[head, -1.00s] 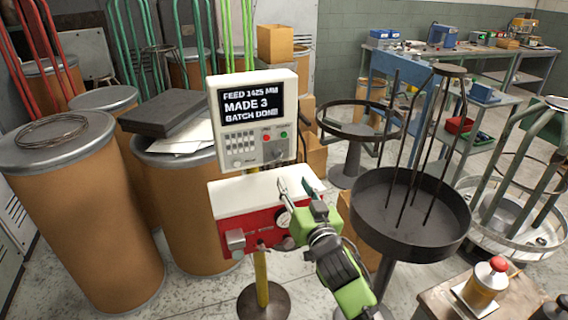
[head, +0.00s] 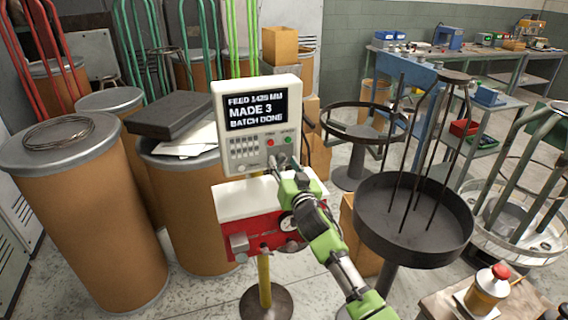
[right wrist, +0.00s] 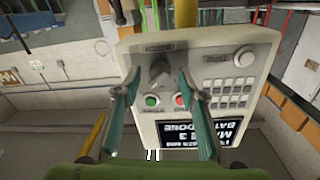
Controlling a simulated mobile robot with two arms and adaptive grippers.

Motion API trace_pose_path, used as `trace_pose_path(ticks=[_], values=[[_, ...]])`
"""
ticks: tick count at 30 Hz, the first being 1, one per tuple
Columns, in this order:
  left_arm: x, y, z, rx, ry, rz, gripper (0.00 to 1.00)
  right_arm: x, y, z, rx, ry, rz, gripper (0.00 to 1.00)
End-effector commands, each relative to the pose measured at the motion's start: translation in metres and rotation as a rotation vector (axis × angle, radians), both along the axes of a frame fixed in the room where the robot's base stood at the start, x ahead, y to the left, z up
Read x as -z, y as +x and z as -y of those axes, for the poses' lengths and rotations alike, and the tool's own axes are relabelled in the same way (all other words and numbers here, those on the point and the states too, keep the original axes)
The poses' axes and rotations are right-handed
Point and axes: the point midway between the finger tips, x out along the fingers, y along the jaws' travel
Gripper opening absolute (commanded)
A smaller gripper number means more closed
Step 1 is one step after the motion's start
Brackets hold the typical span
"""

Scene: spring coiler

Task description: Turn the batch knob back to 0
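The control box (head: 257,92) of the spring coiler stands on a yellow post; its screen reads "MADE 3" and "BATCH DONE". In the right wrist view the panel appears upside down, and a dark grey knob (right wrist: 158,74) shows near its left side. I take it for the batch knob; its label and pointer setting are too small to read. My right gripper (right wrist: 159,78) is open, with a fingertip on each side of the knob; contact cannot be told. In the head view the right gripper (head: 277,166) covers most of the knob. My left gripper is not in view.
A green button (right wrist: 152,100) and a red button (right wrist: 180,99) sit close to the knob, near the fingers. A red and white machine body (head: 245,198) is below the box. A dark round tray (head: 370,235) stands right; fibre drums (head: 80,220) stand left.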

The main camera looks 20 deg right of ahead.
Motion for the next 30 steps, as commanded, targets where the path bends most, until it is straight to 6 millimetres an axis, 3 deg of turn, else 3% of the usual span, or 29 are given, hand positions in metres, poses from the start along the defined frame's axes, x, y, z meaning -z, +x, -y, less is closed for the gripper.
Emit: trace_pose_path(ticks=[11,15,16,30], values=[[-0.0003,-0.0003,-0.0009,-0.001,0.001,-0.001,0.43,0.0002,0.0042,-0.0003,-0.001,0.000,0.000,0.38],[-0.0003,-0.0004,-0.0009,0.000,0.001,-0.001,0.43,0.0003,0.0041,-0.0002,0.000,0.000,0.000,0.04],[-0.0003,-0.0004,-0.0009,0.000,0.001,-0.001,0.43,0.0002,0.0041,-0.0001,0.000,0.000,0.000,0.00],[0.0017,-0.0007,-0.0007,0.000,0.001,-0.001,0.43,0.0006,0.0041,0.0000,0.000,-0.078,0.003,0.00]])
